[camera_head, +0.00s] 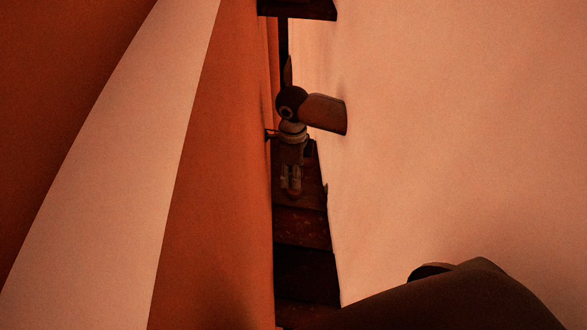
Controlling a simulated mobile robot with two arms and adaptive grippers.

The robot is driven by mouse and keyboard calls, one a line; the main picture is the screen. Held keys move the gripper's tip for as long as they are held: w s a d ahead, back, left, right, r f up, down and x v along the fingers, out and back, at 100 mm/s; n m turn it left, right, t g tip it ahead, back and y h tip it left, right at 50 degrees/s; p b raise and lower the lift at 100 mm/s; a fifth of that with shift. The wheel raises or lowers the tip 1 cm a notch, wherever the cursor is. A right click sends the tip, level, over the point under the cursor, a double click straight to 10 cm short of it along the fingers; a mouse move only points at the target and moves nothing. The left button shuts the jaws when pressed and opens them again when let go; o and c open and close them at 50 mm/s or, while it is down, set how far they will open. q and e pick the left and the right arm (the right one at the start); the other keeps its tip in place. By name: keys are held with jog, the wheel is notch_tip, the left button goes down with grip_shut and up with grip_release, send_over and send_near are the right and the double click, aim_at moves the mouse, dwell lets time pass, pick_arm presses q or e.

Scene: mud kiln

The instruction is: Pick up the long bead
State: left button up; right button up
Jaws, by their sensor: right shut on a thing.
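My right gripper (291,188) points down in the narrow dark gap at the middle of the head view. It is small and far off in dim red light. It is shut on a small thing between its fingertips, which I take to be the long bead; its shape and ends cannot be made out. No other bead shows. My left gripper is not in view.
Dark wooden boards (303,230) lie below and behind the right gripper. Another dark board (297,9) shows at the top. A large orange surface (220,200) on the left and a broad pale surface (460,150) on the right hide most of the place.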

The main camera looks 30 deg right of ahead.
jog(key=s+a+r+p, duration=0.6)
jog(key=s+a, duration=0.1)
jog(key=s, duration=0.2)
jog(key=shift+r, duration=0.4)
dwell(0.4)
